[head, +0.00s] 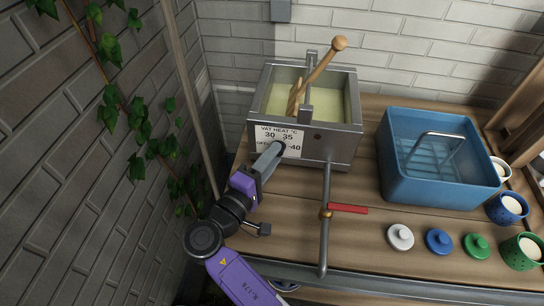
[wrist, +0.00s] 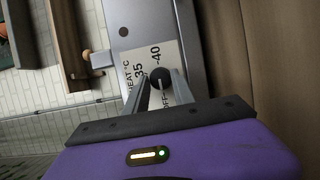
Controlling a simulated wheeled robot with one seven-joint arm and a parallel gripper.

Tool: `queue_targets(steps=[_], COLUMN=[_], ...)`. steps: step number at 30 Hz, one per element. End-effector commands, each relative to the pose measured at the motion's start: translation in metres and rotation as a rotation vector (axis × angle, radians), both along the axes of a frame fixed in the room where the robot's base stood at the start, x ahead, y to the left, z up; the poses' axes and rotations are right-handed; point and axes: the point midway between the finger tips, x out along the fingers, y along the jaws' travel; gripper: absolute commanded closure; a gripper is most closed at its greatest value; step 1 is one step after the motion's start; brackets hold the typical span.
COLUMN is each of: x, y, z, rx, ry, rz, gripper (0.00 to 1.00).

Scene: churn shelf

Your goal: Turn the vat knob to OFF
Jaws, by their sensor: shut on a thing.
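The vat (head: 335,145) is a grey metal box on the wooden shelf with pale yellow-green liquid inside. Its white label (head: 292,134) reads VAT HEAT °C with 30, 35, 40 and a partly covered OFF. My gripper (head: 279,147) reaches up to the label from the lower left and hides most of the knob in the head view. In the wrist view, the round dark knob (wrist: 160,76) sits between the two fingers of my gripper (wrist: 160,82), which are shut on it. A short pale mark shows on the knob, but I cannot tell which setting it points to.
A wooden-handled stirrer (head: 325,60) leans out of the vat. A pipe with a red lever (head: 347,208) runs down its front. A blue basin (head: 390,165) stands to the right, with several lids (head: 438,241) and cups (head: 507,208) near it. A brick wall is close at left.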

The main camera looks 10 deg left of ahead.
Motion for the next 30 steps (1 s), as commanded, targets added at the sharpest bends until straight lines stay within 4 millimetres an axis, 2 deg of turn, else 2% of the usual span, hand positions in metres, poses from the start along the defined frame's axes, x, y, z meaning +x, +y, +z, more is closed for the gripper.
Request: queue_targets(steps=[2,3,5,17,30], x=[0.001,0.001,0.001,-0.005,-0.062], y=[-0.002,-0.002,-0.002,0.002,0.029], z=[-0.001,-0.001,0.000,-0.001,-0.002], rx=[0.000,0.000,0.001,0.001,0.002], ry=[0.002,0.002,0.002,0.000,0.000], rz=[-0.004,-0.004,-0.004,0.000,0.000], gripper=[1.00,0.62,0.50,0.49,0.49])
